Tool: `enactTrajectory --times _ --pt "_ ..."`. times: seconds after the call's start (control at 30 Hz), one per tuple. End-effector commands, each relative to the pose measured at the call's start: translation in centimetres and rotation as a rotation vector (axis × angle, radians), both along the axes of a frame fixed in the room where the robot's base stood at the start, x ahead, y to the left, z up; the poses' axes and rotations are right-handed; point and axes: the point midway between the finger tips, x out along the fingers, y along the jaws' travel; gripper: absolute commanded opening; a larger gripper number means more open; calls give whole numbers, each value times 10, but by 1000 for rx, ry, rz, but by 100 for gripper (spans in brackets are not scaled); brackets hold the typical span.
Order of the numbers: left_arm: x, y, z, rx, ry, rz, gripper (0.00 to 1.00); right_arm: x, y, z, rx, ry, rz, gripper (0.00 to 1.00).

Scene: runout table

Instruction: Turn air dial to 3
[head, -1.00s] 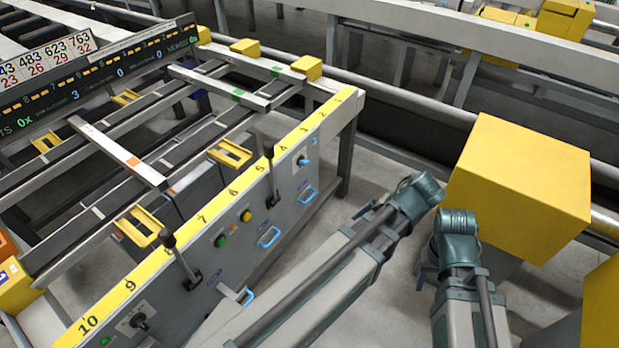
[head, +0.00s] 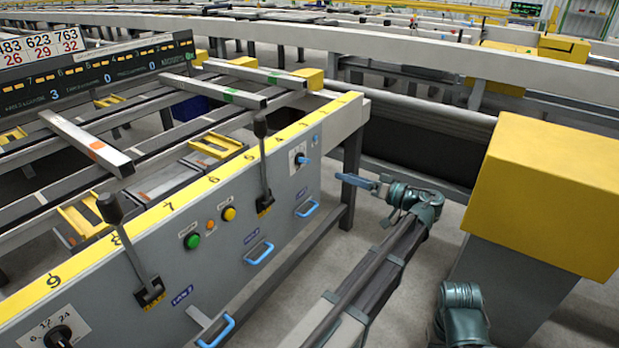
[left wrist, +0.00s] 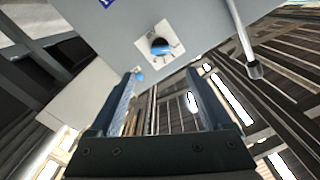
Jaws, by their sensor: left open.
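The dial with a blue knob (head: 301,159) sits on a white plate on the grey panel's right end. It also shows in the left wrist view (left wrist: 160,46), upper middle, with marks around it too small to read. My left gripper (head: 345,179) is to the right of the dial in the head view, pointing toward the panel. In the left wrist view its two fingers (left wrist: 163,92) are apart with nothing between them, and the knob lies beyond the tips, not touched. My right gripper is out of view.
A lever (head: 263,165) stands left of the dial; another lever (head: 131,250) is farther left. Green (head: 192,241) and yellow (head: 228,213) buttons and blue handles (head: 258,252) are on the panel. A black-knobbed dial (head: 58,336) is lower left. A yellow-topped box (head: 550,195) stands right.

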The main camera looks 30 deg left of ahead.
Motion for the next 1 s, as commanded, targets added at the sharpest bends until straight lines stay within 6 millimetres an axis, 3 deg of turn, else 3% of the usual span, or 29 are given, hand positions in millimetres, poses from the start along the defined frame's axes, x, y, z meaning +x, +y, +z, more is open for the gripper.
enactTrajectory --times 0.23,0.37,0.8,1.0 --pt "2 4 1 15 -13 4 82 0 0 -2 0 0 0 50" --pt "2 17 1 14 -12 4 82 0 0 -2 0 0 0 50" --pt "9 102 0 13 -11 5 82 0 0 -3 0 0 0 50" --pt "11 127 0 13 -11 4 82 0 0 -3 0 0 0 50"
